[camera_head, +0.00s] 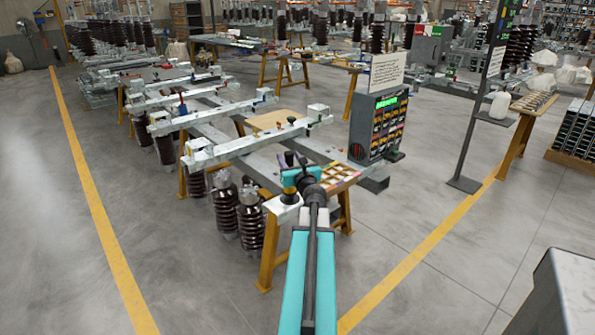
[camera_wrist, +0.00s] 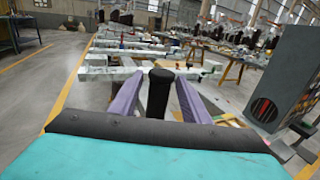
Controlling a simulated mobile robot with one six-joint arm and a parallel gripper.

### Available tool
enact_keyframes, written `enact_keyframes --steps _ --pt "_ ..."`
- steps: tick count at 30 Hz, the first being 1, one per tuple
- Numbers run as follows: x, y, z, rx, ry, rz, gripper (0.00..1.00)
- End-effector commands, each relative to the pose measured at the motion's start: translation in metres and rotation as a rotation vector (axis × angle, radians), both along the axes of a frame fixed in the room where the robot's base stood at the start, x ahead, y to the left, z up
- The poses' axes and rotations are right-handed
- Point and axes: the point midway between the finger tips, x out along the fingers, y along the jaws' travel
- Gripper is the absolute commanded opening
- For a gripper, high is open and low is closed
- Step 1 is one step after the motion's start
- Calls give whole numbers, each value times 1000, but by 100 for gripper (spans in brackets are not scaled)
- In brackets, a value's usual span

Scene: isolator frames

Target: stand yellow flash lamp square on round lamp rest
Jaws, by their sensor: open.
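I cannot make out a yellow flash lamp or a round lamp rest in either view. My gripper (camera_wrist: 159,78) shows in the wrist view as two purple fingers standing apart, so it is open. A dark upright cylinder (camera_wrist: 159,93) shows between the fingers; I cannot tell whether it is gripped or part of my own wrist.
A shallow tray of small coloured pieces (camera_head: 340,174) lies right of my arm's end. A grey cabinet with a lit panel (camera_head: 378,126) stands behind it. Metal isolator frames (camera_head: 230,145) on yellow trestles extend to the back left. Dark ribbed insulators (camera_head: 250,215) stand below.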

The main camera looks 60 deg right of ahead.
Motion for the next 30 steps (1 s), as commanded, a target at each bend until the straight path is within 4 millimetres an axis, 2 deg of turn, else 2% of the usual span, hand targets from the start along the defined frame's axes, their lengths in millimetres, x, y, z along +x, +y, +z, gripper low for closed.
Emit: enact_keyframes --steps 18,30 --pt "-44 39 -1 0 0 0 43" --pt "-48 42 1 5 2 7 43"
